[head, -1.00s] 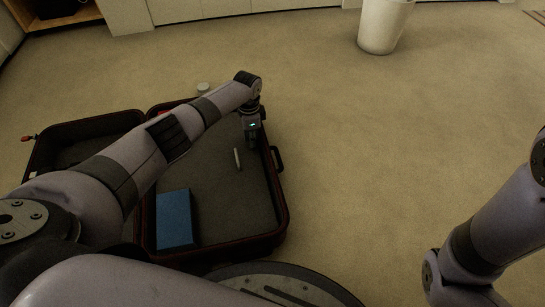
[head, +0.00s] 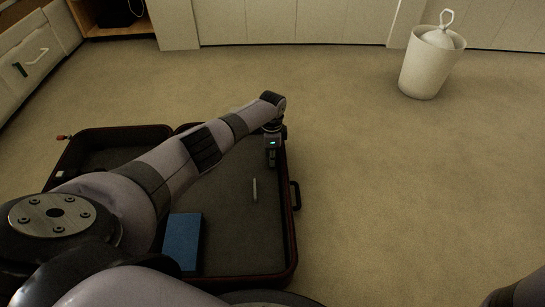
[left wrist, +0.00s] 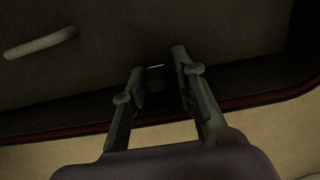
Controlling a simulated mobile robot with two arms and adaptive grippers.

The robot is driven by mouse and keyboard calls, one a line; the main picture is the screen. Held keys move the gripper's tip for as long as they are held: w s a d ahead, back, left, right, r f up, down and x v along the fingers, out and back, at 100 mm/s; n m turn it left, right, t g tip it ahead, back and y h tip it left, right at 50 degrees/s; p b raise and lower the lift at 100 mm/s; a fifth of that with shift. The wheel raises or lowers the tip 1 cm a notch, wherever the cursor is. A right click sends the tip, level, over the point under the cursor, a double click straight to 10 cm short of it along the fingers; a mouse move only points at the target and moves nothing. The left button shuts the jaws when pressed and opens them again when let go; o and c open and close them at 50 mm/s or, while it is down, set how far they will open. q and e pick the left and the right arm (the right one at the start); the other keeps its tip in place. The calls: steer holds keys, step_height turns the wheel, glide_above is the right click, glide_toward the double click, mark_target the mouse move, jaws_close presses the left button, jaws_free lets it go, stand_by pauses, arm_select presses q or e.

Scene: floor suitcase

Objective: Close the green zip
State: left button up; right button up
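The open suitcase (head: 292,240) lies on the carpet, its lid side to the left. My left arm reaches over it, and my left gripper (head: 271,165) points down at the inner right side near the far end. In the left wrist view its two fingers (left wrist: 158,68) stand apart. A small dark green piece (left wrist: 154,82), perhaps the green zip, shows between them by the suitcase's red-trimmed edge (left wrist: 60,131). The view is dark, and I cannot tell whether the fingers touch it. My right gripper is out of view.
A blue box (head: 183,242) and a thin grey rod (head: 254,190) lie in the suitcase; the rod also shows in the left wrist view (left wrist: 40,43). A small red-orange piece (head: 63,137) sticks out at the lid's far left. A white bin (head: 428,70) stands far right. Carpet right of the suitcase is clear.

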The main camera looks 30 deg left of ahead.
arm_select(q)
steer(key=shift+o, duration=0.8)
steer(key=shift+d, duration=0.1)
step_height(320, 180, up, 12)
stand_by(0.3)
